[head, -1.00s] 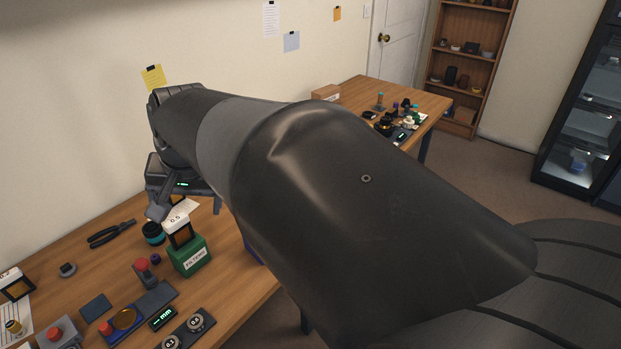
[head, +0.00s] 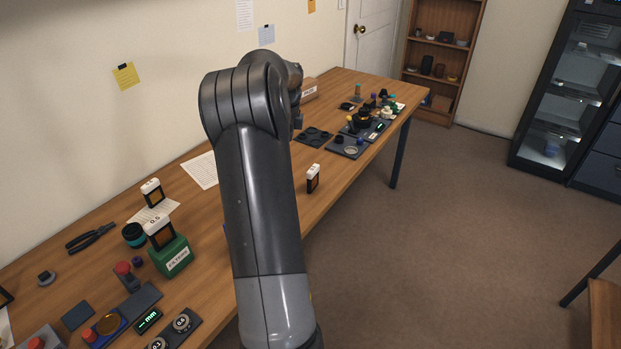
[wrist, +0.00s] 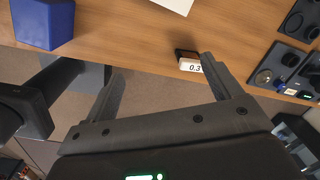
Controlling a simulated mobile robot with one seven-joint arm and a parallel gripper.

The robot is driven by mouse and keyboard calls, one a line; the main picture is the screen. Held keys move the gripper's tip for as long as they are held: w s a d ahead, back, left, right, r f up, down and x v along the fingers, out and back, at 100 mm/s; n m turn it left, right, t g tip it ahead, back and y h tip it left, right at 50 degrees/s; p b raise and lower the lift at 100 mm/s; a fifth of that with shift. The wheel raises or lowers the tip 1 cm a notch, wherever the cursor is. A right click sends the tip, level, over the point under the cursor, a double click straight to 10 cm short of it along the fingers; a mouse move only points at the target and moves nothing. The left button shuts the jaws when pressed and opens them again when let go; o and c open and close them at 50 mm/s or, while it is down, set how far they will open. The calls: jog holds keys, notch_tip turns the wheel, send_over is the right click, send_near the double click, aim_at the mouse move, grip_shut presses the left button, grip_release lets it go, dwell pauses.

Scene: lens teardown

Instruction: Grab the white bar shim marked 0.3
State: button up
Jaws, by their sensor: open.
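The white bar marked 0.3 (wrist: 191,66) sits on top of a dark piece at the front edge of the table in the wrist view. A white-topped, dark-framed piece stands at the table's front edge in the head view (head: 313,174); its marking is too small to read there. My gripper (wrist: 163,66) is open and empty in the wrist view. The bar appears between the fingers in the picture, close to the right fingertip. I cannot tell how far below the fingers it is. In the head view my arm hides the gripper's fingers.
A blue box (wrist: 42,24) is at the wrist view's upper left. A green filter box (head: 172,255) holds a piece marked 0.5 (head: 159,230); another white-topped piece (head: 152,192) stands behind. Dark trays (head: 346,147) lie farther along the table. Bare wood surrounds the front-edge piece.

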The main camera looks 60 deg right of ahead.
aim_at(313, 178)
jog(key=s+d+f+m+g, duration=0.1)
jog(key=s+d+f+m, duration=0.4)
jog(key=d+f, duration=0.3)
jog(key=shift+w+d+f, duration=0.2)
jog(key=shift+w+f, duration=0.1)
jog(key=shift+f, duration=1.35)
jog(key=shift+w+d+f, duration=0.15)
jog(key=shift+w+f, duration=0.1)
jog(key=shift+f, duration=1.35)
jog(key=shift+w+d+f, duration=0.2)
jog(key=shift+w+f, duration=0.1)
jog(key=shift+f, duration=1.35)
jog(key=shift+c, duration=0.4)
jog(key=c, duration=1)
jog(key=shift+r, duration=0.1)
